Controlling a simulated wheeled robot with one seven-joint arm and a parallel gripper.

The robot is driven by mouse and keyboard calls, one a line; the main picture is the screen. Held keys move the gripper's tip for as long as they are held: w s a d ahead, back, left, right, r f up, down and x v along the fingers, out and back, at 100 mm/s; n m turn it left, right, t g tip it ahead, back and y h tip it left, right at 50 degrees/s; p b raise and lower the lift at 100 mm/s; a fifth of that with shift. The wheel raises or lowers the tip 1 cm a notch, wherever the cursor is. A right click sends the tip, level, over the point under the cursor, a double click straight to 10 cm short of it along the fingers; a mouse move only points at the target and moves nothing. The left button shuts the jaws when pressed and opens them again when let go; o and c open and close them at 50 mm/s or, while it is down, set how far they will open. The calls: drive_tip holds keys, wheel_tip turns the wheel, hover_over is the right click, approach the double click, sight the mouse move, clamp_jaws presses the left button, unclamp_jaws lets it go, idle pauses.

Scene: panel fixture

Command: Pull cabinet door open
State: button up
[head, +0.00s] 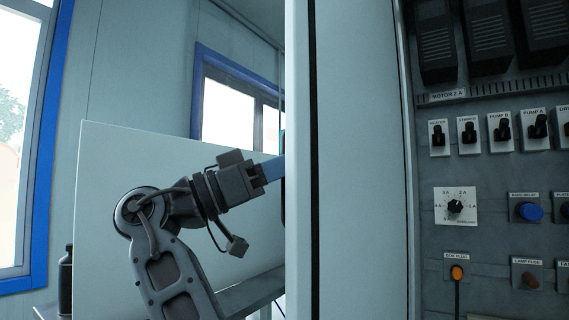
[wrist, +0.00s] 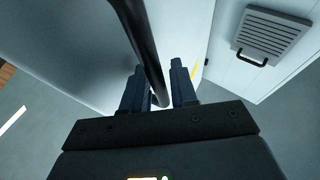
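The pale grey cabinet door (head: 360,160) stands upright in the middle of the head view, its near edge towards the left. In the wrist view its pale face (wrist: 70,50) fills the upper left. A dark bar handle (wrist: 142,40) runs down from the top edge and passes between the two fingers of my gripper (wrist: 160,88). The fingers are apart, one on each side of the bar; whether both press on it is not clear. In the head view the fingertips are hidden behind the door edge, and my wrist (head: 235,185) shows left of it.
A control panel (head: 490,230) with switches and knobs is at the right in the head view. A white board (head: 110,200) stands behind my arm, with a dark bottle (head: 66,285) at lower left. The wrist view shows a vent grille (wrist: 270,35) at upper right.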

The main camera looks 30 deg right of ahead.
drive_tip(key=shift+o, duration=1)
drive_tip(key=shift+a, duration=0.15)
drive_tip(key=shift+a, duration=0.15)
drive_tip(key=v, duration=0.7)
drive_tip(key=shift+a+f+p, duration=0.15)
drive_tip(key=shift+a+p, duration=0.05)
drive_tip(key=shift+p, duration=0.15)
drive_tip(key=shift+w, duration=0.15)
